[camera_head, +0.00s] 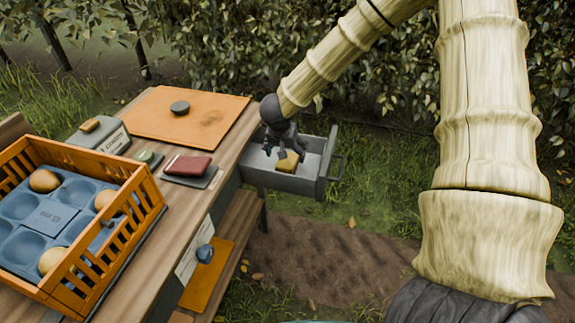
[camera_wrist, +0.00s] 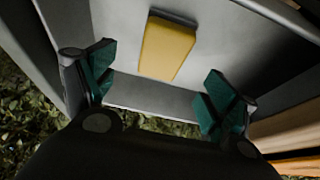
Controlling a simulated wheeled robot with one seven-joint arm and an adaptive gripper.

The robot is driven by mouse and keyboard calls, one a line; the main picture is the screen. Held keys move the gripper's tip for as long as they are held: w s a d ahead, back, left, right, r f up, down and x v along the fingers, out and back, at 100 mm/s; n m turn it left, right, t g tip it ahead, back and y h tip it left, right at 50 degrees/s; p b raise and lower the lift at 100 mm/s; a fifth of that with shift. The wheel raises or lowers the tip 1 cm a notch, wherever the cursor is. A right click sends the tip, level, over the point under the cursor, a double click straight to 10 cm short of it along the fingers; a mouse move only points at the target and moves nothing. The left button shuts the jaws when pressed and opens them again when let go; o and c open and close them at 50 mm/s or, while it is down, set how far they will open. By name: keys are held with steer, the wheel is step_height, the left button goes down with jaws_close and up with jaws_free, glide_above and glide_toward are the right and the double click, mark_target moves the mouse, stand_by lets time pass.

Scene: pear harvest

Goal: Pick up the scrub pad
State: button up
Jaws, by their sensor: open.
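The scrub pad (camera_wrist: 167,49) is a yellow block with a dark edge. It lies on the floor of an open grey drawer (camera_head: 307,184), and also shows in the head view (camera_head: 288,161). My gripper (camera_head: 279,155) is over the drawer, just left of the pad in the head view. In the wrist view its two green-padded fingers (camera_wrist: 158,92) are spread wide and empty. The pad lies ahead of the fingertips, between their lines, and appears apart from both fingers.
The drawer's walls and front stand close around my gripper. The wooden bench (camera_head: 170,220) carries an orange crate (camera_head: 115,250) with pears in a blue tray, an orange board (camera_head: 150,112) with a dark disc, a red block (camera_head: 188,166) and a labelled grey box (camera_head: 100,136). A hedge stands behind.

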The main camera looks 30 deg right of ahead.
mark_target(287, 160)
steer(key=shift+b+x, duration=0.35)
steer(key=shift+x, duration=3)
steer(key=shift+a, duration=0.2)
steer(key=c, duration=1.2)
step_height(287, 160, up, 10)
steer(key=shift+f+p, duration=0.1)
steer(key=shift+p, duration=0.65)
steer(key=shift+o, duration=1.4)
steer(key=shift+c, duration=0.4)
